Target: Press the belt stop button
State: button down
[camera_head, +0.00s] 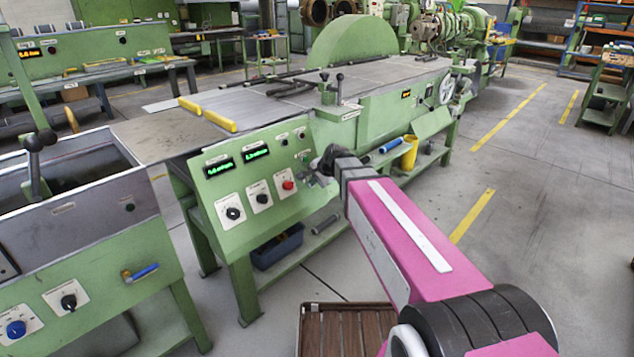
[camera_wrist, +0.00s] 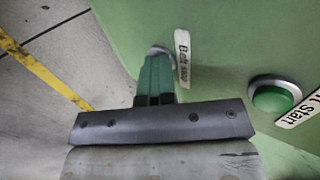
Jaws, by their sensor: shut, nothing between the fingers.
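My gripper (camera_head: 318,177) is at the right end of the green control panel (camera_head: 215,192) in the head view. In the wrist view my gripper (camera_wrist: 158,60) is shut and empty, its fingertips at a round button mount (camera_wrist: 163,50) beside a "Belt stop" label (camera_wrist: 183,58). The fingers hide most of this button; only part of its grey ring shows. I cannot tell whether they touch it or whether it is pressed. A green button (camera_wrist: 274,98) in a metal ring, beside a label ending in "Start" (camera_wrist: 300,109), is to the right and clear of the fingers.
The panel also carries a red button (camera_head: 288,185), black knobs (camera_head: 234,213) and lit displays (camera_head: 218,167). A dark blue bin (camera_head: 277,247) sits on the shelf below. A yellow container (camera_head: 409,152) stands behind my arm. Open floor (camera_head: 540,210) lies to the right.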

jog(key=shift+w+a, duration=0.15)
jog(key=s+d+f+v, duration=0.1)
jog(key=v, duration=1.2)
jog(key=shift+s+d, duration=0.25)
jog(key=shift+s, duration=0.05)
jog(key=s+d+f+n+g+h, duration=0.2)
jog(key=s+d+f+n, duration=0.2)
jog(key=f, duration=0.7)
jog(key=s+d+f+n+g+h, duration=0.3)
jog(key=s+d+f+n, duration=0.1)
jog(key=s+d+f, duration=0.4)
notch_tip(320, 180, down, 3)
jog(key=shift+s+d+n, duration=0.3)
jog(key=shift+d+n, duration=0.1)
jog(key=shift+d, duration=0.65)
dwell(0.4)
